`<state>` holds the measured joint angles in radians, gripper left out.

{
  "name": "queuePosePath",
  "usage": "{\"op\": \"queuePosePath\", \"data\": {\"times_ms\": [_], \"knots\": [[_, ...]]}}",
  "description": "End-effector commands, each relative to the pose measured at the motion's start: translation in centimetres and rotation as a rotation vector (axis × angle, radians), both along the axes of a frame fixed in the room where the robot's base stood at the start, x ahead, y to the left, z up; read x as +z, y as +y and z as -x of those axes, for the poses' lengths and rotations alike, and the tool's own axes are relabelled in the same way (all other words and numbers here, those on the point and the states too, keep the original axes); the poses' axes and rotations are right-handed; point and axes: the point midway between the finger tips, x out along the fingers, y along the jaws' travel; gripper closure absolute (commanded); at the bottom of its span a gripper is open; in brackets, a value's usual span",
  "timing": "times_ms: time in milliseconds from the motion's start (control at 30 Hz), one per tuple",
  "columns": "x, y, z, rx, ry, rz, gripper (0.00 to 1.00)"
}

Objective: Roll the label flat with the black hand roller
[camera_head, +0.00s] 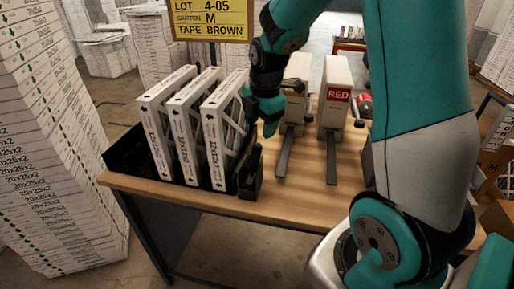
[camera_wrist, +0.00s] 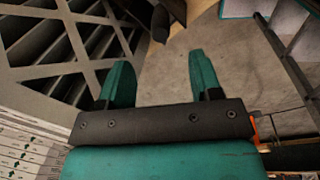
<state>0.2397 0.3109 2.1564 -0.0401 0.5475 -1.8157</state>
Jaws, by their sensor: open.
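My gripper (camera_head: 268,118) hangs beside the right-hand boxed filter, above the table. In the wrist view its two teal fingers (camera_wrist: 160,62) are apart, with only grey floor seen between them. A black upright object (camera_head: 250,175) stands at the table's front edge, below my gripper; it may be the hand roller or its holder, I cannot tell. A dark rounded end (camera_wrist: 160,24) shows beyond the fingertips, apart from them. Three white boxed filters (camera_head: 157,135) (camera_head: 185,135) (camera_head: 215,135) stand upright side by side. I cannot make out which label is meant.
The filters stand in a black rack (camera_head: 125,155) on the wooden table (camera_head: 290,205). A yellow sign (camera_head: 210,18) hangs behind. Stacked boxes (camera_head: 50,130) stand left.

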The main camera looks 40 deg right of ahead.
Motion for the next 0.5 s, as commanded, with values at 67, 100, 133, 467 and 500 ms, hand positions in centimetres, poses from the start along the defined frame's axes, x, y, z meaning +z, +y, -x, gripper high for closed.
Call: {"op": "queuePosePath", "data": {"times_ms": [67,100,133,467,500], "knots": [[-1.7,0.1,-0.1,0.0,0.007,-0.002,0.42],[-2.5,0.1,-0.2,0.0,0.007,-0.002,0.42],[-3.1,0.1,-0.3,0.0,0.006,-0.002,0.42],[-9.0,0.1,-1.2,0.0,0.004,-0.001,0.42],[-9.5,0.1,-1.2,0.0,0.003,-0.001,0.42]]}}
